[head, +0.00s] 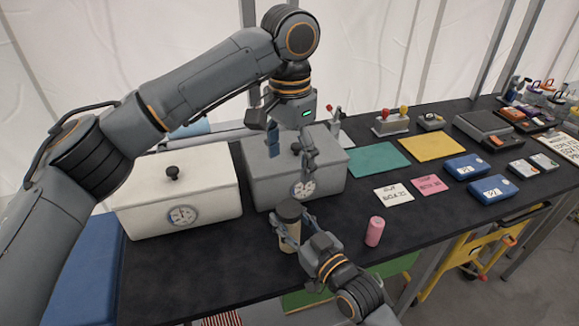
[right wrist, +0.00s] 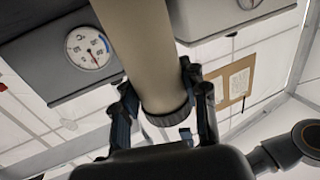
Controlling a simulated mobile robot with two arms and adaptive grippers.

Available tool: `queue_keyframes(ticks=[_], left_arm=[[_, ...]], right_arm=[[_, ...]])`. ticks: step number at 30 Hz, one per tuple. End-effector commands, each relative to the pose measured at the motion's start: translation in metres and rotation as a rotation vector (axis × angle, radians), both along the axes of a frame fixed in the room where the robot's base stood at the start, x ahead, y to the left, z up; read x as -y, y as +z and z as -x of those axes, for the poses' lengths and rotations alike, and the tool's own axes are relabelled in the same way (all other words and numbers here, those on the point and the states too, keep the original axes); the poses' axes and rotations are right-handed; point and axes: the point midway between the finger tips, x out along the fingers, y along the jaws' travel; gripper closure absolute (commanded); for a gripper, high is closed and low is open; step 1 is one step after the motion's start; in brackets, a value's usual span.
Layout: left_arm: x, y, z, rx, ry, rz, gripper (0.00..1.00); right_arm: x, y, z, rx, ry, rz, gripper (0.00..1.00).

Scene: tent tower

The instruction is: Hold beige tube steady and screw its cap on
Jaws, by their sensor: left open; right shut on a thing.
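The beige tube (head: 289,236) stands upright at the front of the dark table, before the grey box. A dark cap (head: 289,210) sits at its top end; whether it is screwed tight cannot be told. My right gripper (head: 293,228) is shut on the tube from the front right. In the right wrist view the tube (right wrist: 142,45) runs between the two fingers (right wrist: 165,100), with a dark ribbed ring (right wrist: 168,106) at its end. My left gripper (head: 291,150) is open and empty, pointing down above the tube and in front of the grey box.
A white box (head: 200,205) and a grey box (head: 325,180), each with a knob and dial, stand behind the tube. A pink cylinder (head: 375,232) stands to the right. Coloured mats, note cards and blue devices (head: 467,167) lie farther right.

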Motion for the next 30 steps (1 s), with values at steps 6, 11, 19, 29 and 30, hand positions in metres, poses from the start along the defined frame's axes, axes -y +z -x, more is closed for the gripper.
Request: queue_keyframes(ticks=[6,11,19,29,30], left_arm=[[0.000,0.000,0.000,0.000,0.000,0.000,0.22],[0.000,0.000,0.000,0.000,0.000,0.000,0.22],[0.000,0.000,0.000,0.000,0.000,0.000,0.22],[0.000,0.000,0.000,0.000,0.000,0.000,0.22],[0.000,0.000,0.000,0.000,0.000,0.000,0.22]], right_arm=[[0.000,0.000,0.000,0.000,0.000,0.000,0.52],[0.000,0.000,0.000,0.000,0.000,0.000,0.30],[0.000,0.000,0.001,0.000,0.000,0.000,0.30],[0.028,-0.002,0.041,-0.003,0.000,0.003,0.30],[0.033,-0.001,0.049,-0.002,0.001,0.003,0.30]])
